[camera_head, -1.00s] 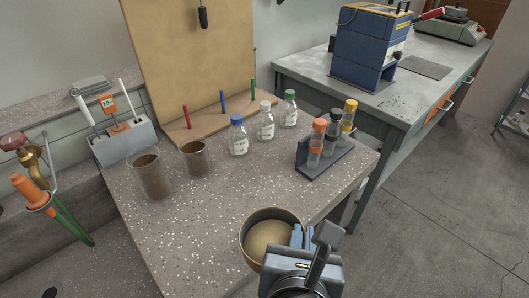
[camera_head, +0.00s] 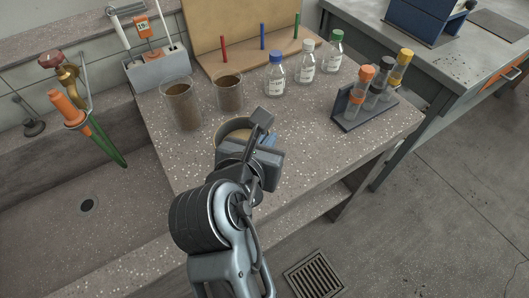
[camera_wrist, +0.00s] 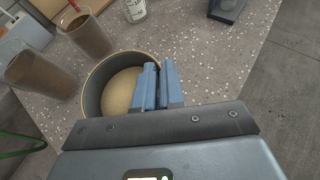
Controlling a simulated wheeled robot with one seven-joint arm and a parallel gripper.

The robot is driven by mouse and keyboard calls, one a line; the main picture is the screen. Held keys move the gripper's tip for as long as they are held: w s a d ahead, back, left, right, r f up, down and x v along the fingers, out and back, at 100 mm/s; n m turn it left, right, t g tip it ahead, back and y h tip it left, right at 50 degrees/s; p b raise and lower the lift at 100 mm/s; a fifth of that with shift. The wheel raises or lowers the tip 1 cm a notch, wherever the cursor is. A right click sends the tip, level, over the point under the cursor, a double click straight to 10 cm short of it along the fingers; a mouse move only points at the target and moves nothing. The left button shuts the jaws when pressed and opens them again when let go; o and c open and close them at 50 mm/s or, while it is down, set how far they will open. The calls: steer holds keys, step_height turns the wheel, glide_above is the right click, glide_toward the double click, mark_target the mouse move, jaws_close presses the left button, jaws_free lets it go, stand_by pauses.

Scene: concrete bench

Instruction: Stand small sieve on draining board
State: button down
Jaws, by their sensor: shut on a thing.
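The small sieve (camera_head: 234,130) is a round brass-coloured pan with a raised rim. In the head view my gripper (camera_head: 262,145) and wrist hide much of it. The wrist view shows the sieve (camera_wrist: 92,92) with the blue fingers of my gripper (camera_wrist: 158,85) closed on its right-hand rim. It looks level over the speckled bench top; I cannot tell whether it touches. A tan upright board (camera_head: 235,28) with a ledge and red, blue and green pegs stands at the back. I cannot tell whether that board or the speckled top is the draining board.
Two brown-filled beakers (camera_head: 183,105) (camera_head: 228,95) stand just behind the sieve. Capped bottles (camera_head: 275,75) and a tube rack (camera_head: 365,105) stand to the right. A sink (camera_head: 90,185) lies left, with a tap and green hose. Speckled top (camera_head: 315,140) in front of the rack is clear.

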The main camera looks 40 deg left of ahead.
step_height(320, 180, down, 4)
steer(key=shift+a+f, duration=0.1)
steer(key=c, duration=1.2)
jaws_free()
steer(key=shift+s, duration=0.1)
